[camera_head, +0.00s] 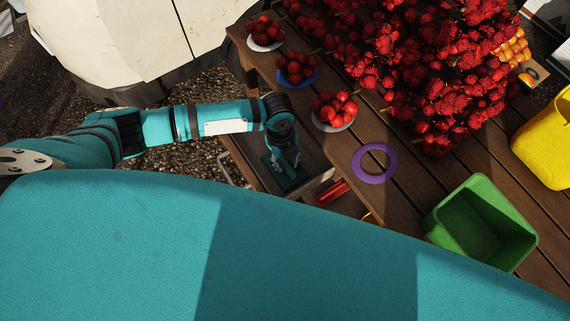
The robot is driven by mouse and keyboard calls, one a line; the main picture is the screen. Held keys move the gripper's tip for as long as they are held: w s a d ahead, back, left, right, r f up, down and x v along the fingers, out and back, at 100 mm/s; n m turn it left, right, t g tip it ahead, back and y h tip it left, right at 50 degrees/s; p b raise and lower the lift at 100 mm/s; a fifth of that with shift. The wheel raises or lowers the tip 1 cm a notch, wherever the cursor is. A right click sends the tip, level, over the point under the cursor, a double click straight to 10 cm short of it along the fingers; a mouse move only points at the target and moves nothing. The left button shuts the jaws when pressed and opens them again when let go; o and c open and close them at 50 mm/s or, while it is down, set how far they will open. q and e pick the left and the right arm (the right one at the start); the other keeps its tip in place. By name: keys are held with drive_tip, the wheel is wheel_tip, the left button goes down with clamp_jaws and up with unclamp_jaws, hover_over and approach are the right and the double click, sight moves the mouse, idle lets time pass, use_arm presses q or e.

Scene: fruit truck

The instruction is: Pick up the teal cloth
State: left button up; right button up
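The gripper hides part of the cloth. My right gripper is not in view.
Bowls of red fruit (333,111) and a purple ring-shaped plate (374,163) stand on the wooden table (395,205). A green bin (446,221) and a yellow container (541,140) are at right. Red items (331,193) lie near the cloth. My teal body covers the bottom.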

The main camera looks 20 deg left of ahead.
sight(284, 162)
use_arm(q)
clamp_jaws()
drive_tip(key=shift+r, duration=0.1)
wheel_tip(284, 162, up, 10)
drive_tip(key=shift+c, duration=1.2)
unclamp_jaws()
clamp_jaws()
